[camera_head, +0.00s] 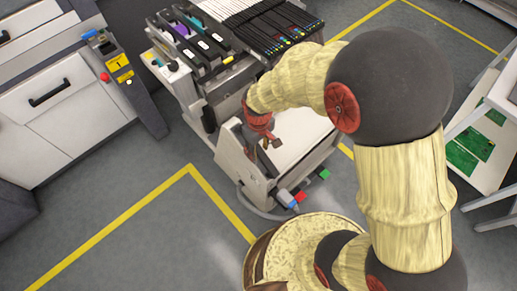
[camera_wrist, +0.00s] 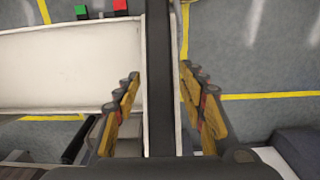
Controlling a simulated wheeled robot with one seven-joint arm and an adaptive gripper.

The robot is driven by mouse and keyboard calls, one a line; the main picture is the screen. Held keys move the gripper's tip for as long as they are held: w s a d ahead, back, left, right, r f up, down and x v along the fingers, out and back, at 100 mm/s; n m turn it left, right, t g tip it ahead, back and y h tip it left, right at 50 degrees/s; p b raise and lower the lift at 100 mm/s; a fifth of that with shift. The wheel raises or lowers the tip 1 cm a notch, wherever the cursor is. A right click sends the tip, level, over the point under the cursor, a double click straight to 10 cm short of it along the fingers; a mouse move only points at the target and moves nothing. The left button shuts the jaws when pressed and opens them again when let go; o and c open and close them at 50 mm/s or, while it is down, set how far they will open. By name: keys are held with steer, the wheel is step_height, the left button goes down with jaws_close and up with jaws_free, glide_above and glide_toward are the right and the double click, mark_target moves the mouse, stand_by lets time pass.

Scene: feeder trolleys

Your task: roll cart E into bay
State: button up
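A grey-white feeder trolley (camera_head: 232,165) stands in the middle of the head view, with rows of feeders on top; I see no letter on it. My gripper (camera_head: 270,143) is low over its near end. In the wrist view, the trolley's dark upright edge or bar (camera_wrist: 160,70) runs between the two yellow fingers of my gripper (camera_wrist: 160,78). The fingers are apart, with a gap visible on each side of the bar. The trolley's pale panel (camera_wrist: 70,65) lies left of it. I cannot tell which place is the bay.
A white cabinet machine (camera_head: 60,110) with a control panel (camera_head: 120,75) stands at left. Yellow lines (camera_head: 110,225) mark the grey floor. A white rack with green boards (camera_head: 470,150) is at right. Floor at lower left is clear.

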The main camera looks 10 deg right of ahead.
steer(key=shift+c, duration=1.2)
steer(key=c, duration=0.7)
jaws_close()
